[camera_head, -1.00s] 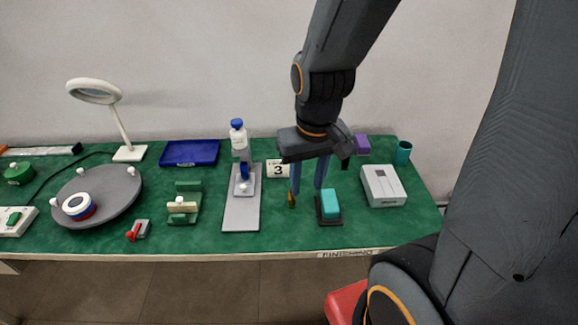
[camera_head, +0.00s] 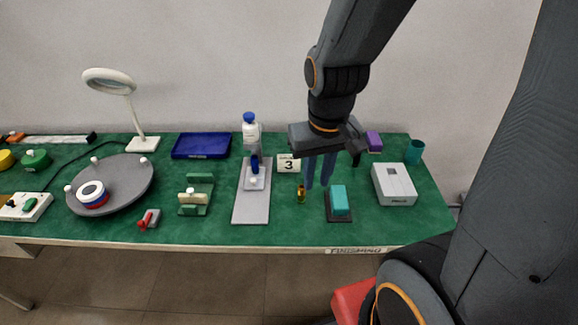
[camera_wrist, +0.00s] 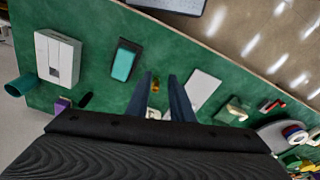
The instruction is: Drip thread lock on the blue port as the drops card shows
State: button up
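A small amber bottle (camera_head: 301,194), seemingly the thread lock, stands on the green bench. My gripper (camera_head: 317,187) is open and empty, pointing down just above and right of the bottle in the head view. In the wrist view the bottle (camera_wrist: 156,84) shows between the two blue fingers (camera_wrist: 161,76), with none touching it clearly. The drops card (camera_head: 289,163) stands behind the bottle and reads 3. A blue upright part (camera_head: 255,163) is on the grey plate (camera_head: 252,207); I cannot tell if it is the blue port. A round white, blue and red part (camera_head: 92,194) sits on the turntable.
A teal block on a black base (camera_head: 339,201) stands close to the right of my gripper. A white box (camera_head: 394,184) and teal cup (camera_head: 415,152) are farther right. A blue-capped bottle (camera_head: 250,133), blue tray (camera_head: 201,145) and grey turntable (camera_head: 129,183) lie leftward.

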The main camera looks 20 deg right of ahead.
grip_shut()
dwell(1.4)
